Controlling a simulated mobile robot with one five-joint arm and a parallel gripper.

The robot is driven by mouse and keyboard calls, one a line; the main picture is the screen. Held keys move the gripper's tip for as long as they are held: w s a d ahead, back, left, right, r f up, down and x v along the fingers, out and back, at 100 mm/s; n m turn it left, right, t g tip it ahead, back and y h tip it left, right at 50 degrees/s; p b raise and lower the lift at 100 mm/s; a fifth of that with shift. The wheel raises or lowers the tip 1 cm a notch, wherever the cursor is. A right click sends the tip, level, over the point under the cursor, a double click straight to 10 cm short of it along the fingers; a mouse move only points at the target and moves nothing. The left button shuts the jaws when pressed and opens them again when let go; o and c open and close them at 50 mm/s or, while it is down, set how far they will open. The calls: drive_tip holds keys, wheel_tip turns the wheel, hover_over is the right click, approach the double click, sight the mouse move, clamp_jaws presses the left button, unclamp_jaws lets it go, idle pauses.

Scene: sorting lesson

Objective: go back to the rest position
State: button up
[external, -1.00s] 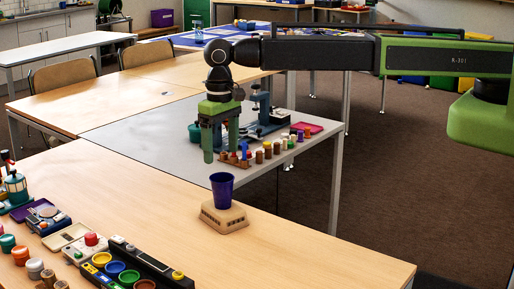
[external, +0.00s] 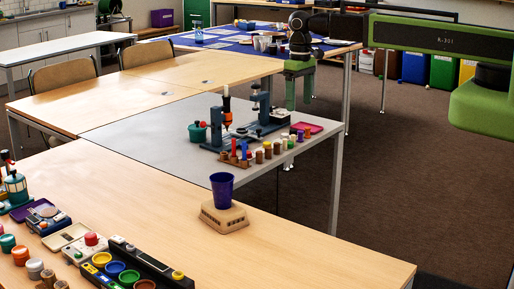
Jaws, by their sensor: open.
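My gripper (external: 299,92) hangs from the dark arm with its two green fingers pointing down, spread apart, with nothing seen between them. A purple cup (external: 222,190) stands upright on a wooden block (external: 224,217) on the near wooden table. The cup is well apart from my gripper.
Coloured paint cups (external: 115,268) fill the near left. Brown floor (external: 400,170) lies open at right.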

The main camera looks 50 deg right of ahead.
drive_tip(key=s+d, duration=0.6)
drive_tip(key=d, duration=0.7)
drive_tip(key=shift+d, duration=0.35)
